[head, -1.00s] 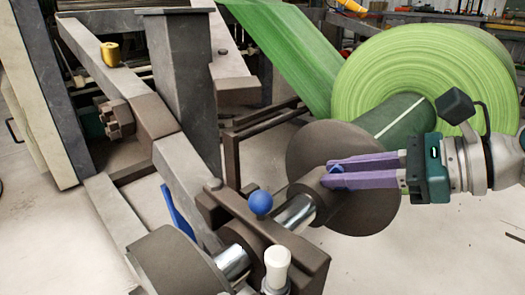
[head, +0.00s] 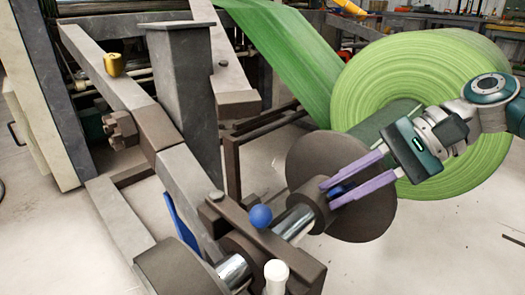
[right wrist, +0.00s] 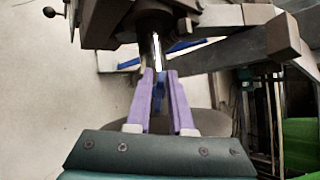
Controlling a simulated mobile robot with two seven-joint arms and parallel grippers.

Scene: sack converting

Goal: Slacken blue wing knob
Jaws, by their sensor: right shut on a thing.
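The blue wing knob (head: 338,191) sits on the dark collar beside the round brown flange (head: 372,215) on the shaft. My right gripper (head: 328,192) reaches in from the right with its purple fingers on either side of the knob, shut on it. In the right wrist view the knob (right wrist: 159,92) shows as a blue strip between the purple fingers (right wrist: 160,78); the fingers hide much of it. My left gripper is not in view.
A big green roll (head: 425,95) stands behind the flange, close to my right wrist. A blue ball-ended lever (head: 261,216) and a white knob (head: 276,270) stand at the near bearing block. Grey frame beams (head: 185,180) fill the left; pale floor is open at lower right.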

